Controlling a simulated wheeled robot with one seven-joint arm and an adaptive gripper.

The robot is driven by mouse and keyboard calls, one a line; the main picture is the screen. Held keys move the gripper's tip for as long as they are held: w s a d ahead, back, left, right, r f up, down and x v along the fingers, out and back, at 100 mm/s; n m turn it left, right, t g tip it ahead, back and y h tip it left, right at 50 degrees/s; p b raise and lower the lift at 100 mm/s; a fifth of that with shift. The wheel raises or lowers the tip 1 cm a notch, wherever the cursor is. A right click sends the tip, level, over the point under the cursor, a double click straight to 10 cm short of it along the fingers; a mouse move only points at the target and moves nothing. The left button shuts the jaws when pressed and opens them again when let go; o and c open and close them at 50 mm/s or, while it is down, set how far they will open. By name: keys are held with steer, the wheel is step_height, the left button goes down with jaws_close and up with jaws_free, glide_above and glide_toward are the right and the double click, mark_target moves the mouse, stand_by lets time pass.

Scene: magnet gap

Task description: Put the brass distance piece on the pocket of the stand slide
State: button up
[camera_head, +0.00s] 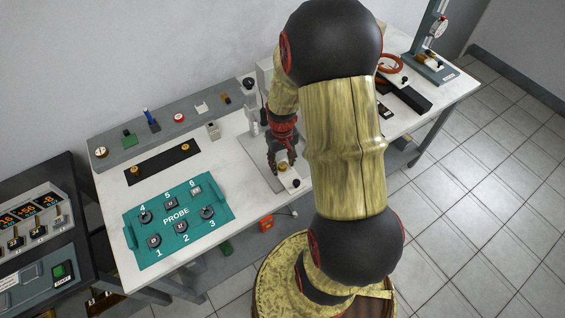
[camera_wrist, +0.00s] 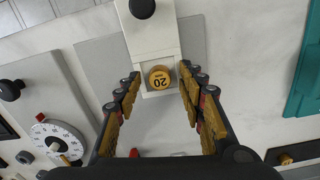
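The brass distance piece (camera_wrist: 159,77) is a round disc marked 20. In the wrist view it sits at the end of the white stand slide (camera_wrist: 150,38), on what looks like its pocket, face up towards the camera. The slide also shows in the head view (camera_head: 291,183). My gripper (camera_wrist: 159,80) is open, with one finger on each side of the brass piece and a visible gap on both sides. In the head view my gripper (camera_head: 282,163) is low over the slide and partly hides the piece. The pocket's edges under the piece are hard to make out.
A teal PROBE case (camera_head: 178,222) lies left of the slide. A black strip (camera_head: 162,165) with brass pieces lies behind it. A black knob (camera_wrist: 142,8) stands on the slide. A white dial (camera_wrist: 58,140) shows at left in the wrist view. A grey ledge runs along the wall.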

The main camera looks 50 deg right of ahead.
mark_target(282, 166)
steer(key=w+a+r+n+t+p, duration=0.1)
steer(key=a+r, duration=0.2)
steer(key=r, duration=0.7)
steer(key=w+a+r+p, duration=0.1)
steer(key=a+r+p, duration=0.1)
steer(key=r, duration=0.7)
steer(key=s+a+r+n+t, duration=0.1)
steer(key=s+a+r+t, duration=0.1)
steer(key=s+a+r, duration=0.3)
steer(key=s+a+r+n+t, duration=0.2)
steer(key=s+a+r, duration=0.2)
steer(key=a+r, duration=0.6)
steer(key=a, duration=0.2)
steer(key=shift+s+a+n+t, duration=0.3)
steer(key=shift+s+a, duration=0.05)
steer(key=shift+c, duration=0.7)
